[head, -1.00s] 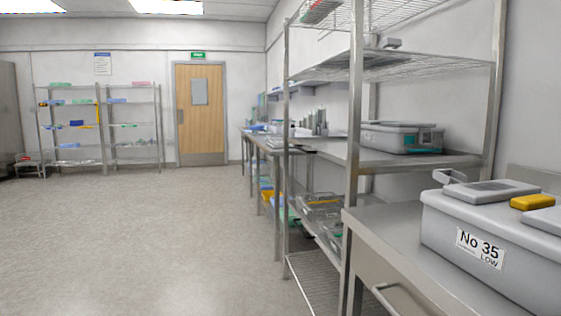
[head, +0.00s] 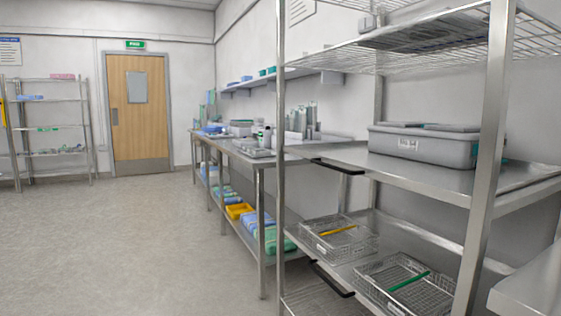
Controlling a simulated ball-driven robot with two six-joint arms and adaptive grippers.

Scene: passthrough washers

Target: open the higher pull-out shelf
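A tall metal rack stands at the right in the head view. Its higher pull-out shelf (head: 448,172) is a steel sheet at mid height with a black handle (head: 337,166) on its front left edge. A grey lidded box (head: 436,144) sits on it. A lower pull-out shelf (head: 335,269) has its own black handle (head: 331,280) and carries two wire baskets, one with a yellow item (head: 338,230) and one with a green item (head: 408,281). I cannot tell whether either shelf is pulled out. Neither gripper is in view.
Rack posts (head: 490,165) stand upright in front of the shelves. A steel bench (head: 258,163) with supplies runs beyond the rack. A steel table corner (head: 530,295) juts in at lower right. The floor (head: 120,250) at left is clear. A wooden door (head: 140,110) is at the back.

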